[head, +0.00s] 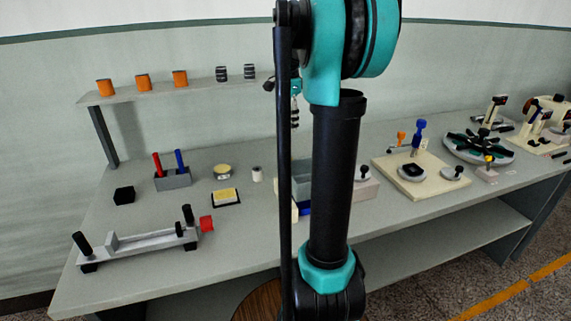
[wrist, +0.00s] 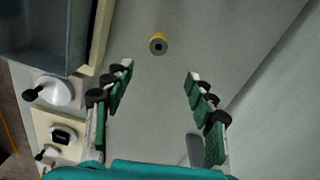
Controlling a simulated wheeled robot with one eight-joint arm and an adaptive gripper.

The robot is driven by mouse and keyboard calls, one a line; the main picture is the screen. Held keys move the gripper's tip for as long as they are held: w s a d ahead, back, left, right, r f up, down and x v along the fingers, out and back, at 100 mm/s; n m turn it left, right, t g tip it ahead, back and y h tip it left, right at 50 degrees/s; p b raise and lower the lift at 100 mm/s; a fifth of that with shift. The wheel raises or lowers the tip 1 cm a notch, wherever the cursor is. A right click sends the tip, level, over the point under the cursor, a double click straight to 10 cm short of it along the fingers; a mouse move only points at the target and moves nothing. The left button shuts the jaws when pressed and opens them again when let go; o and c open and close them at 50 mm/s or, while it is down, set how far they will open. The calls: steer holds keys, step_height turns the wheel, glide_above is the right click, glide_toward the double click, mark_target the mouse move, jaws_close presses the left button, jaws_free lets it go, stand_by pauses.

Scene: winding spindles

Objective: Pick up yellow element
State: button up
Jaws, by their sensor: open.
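The yellow element (wrist: 158,44) shows in the wrist view as a small yellow round piece with a grey top and a dark centre. It sits on the grey table top, beyond my fingertips and roughly centred between them. My gripper (wrist: 160,71) is open and empty, with its two green-padded fingers spread wide apart. They do not touch the element. In the head view my arm covers the middle of the table, and I cannot pick out this element for certain there.
A grey bin (wrist: 45,35) stands left of the element in the wrist view. White knobbed parts (wrist: 57,91) lie below it. In the head view a shelf (head: 205,88) holds orange and striped pieces, and a yellow block (head: 226,195) lies on a dark tray. Table around the element is clear.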

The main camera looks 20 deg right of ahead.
glide_toward(288, 157)
steer(key=f, duration=0.5)
steer(key=shift+w+d+f, duration=0.1)
steer(key=shift+w+f, duration=0.15)
steer(key=shift+w, duration=0.1)
steer(key=shift+s+f, duration=0.2)
steer(key=shift+f, duration=2.9)
steer(key=shift+c, duration=0.6)
steer(key=c, duration=1.1)
steer(key=shift+r, duration=0.1)
steer(key=shift+c, duration=0.2)
